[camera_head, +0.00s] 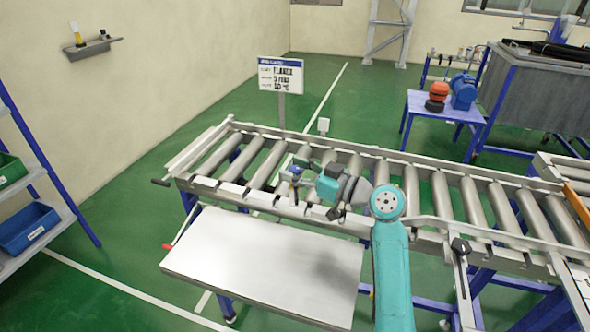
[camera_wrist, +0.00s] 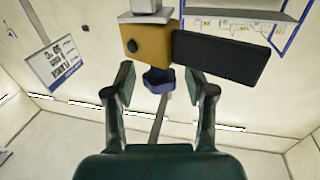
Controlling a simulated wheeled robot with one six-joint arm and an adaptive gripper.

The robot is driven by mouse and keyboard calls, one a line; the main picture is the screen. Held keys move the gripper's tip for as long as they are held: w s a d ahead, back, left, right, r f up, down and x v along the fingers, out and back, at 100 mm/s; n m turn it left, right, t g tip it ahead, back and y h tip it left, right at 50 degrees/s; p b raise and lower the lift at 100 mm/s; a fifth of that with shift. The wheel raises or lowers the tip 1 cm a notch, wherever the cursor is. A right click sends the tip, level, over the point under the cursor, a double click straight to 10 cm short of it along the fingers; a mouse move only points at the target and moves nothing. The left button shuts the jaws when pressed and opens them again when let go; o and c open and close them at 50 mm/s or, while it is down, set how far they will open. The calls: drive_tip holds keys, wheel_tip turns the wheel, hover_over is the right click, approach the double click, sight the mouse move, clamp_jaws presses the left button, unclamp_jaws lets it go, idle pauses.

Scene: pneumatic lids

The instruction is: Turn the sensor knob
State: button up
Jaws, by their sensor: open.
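In the wrist view, a yellow-orange sensor box (camera_wrist: 150,45) carries a small dark round knob (camera_wrist: 132,45) on its face and a blue knob (camera_wrist: 158,80) at its lower end. A flat black plate (camera_wrist: 220,57) sticks out to its right. My gripper (camera_wrist: 160,72) is open, one finger on each side of the blue knob, with gaps visible between them. I cannot tell which knob is meant. In the head view, my gripper (camera_head: 308,174) reaches left over the roller conveyor, beside a small blue-topped device (camera_head: 295,170); the fingers and my arm partly hide that area.
The roller conveyor (camera_head: 470,205) runs across the middle with raised side rails. A bare white table (camera_head: 260,260) stands in front. A sign (camera_head: 281,76) stands behind the conveyor. Blue and green bins sit on a rack at the left. A blue table (camera_head: 430,104) stands at the back right.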

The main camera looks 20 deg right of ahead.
drive_tip(key=v, duration=0.7)
drive_tip(key=shift+s+d, duration=0.15)
drive_tip(key=shift+s, duration=0.1)
idle(0.3)
